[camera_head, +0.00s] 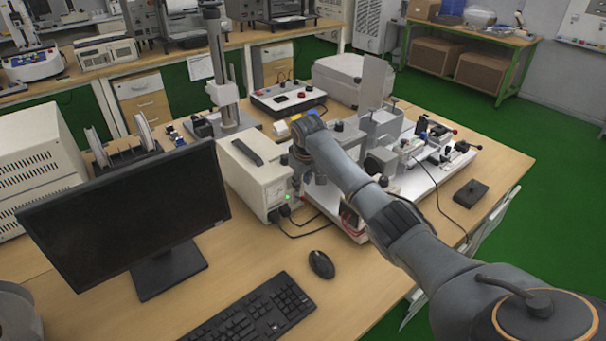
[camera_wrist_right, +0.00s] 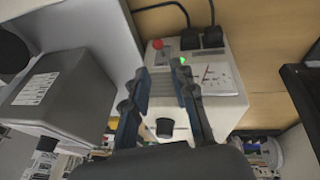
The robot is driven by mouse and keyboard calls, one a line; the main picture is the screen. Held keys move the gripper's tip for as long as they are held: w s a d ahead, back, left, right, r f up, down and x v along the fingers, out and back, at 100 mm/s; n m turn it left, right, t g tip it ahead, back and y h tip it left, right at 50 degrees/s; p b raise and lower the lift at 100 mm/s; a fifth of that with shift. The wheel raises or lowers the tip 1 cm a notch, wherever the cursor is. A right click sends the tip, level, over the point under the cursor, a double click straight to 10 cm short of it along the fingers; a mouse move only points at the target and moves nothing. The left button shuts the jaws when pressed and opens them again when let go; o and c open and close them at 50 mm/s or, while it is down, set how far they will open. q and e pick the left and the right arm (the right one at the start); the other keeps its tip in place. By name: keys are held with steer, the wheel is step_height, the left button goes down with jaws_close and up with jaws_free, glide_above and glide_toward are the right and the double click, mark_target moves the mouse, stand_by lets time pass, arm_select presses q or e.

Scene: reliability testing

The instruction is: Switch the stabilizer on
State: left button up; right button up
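The stabilizer (camera_head: 262,178) is a cream box with a black top handle, standing on the wooden table right of the monitor. A green light glows on its front panel. In the right wrist view the stabilizer (camera_wrist_right: 225,112) shows a red button (camera_wrist_right: 157,44), the lit green light (camera_wrist_right: 183,61), a meter (camera_wrist_right: 210,78) and a black knob (camera_wrist_right: 165,128). My right gripper (camera_wrist_right: 162,84) is open, its two fingers apart in front of this panel. Contact cannot be told. In the head view my right arm reaches to the panel and its fingers are mostly hidden. My left gripper is out of view.
A monitor (camera_head: 125,215), keyboard (camera_head: 255,318) and mouse (camera_head: 321,264) are left and in front. A white-based test rig (camera_head: 425,180) stands close right of the stabilizer. Black plugs (camera_wrist_right: 201,38) and cables leave the panel. A small black box (camera_head: 471,193) lies near the right edge.

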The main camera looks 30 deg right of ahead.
steer(key=v, duration=0.3)
steer(key=shift+s+r, duration=0.15)
steer(key=shift+r, duration=0.2)
steer(key=shift+s+f, duration=0.1)
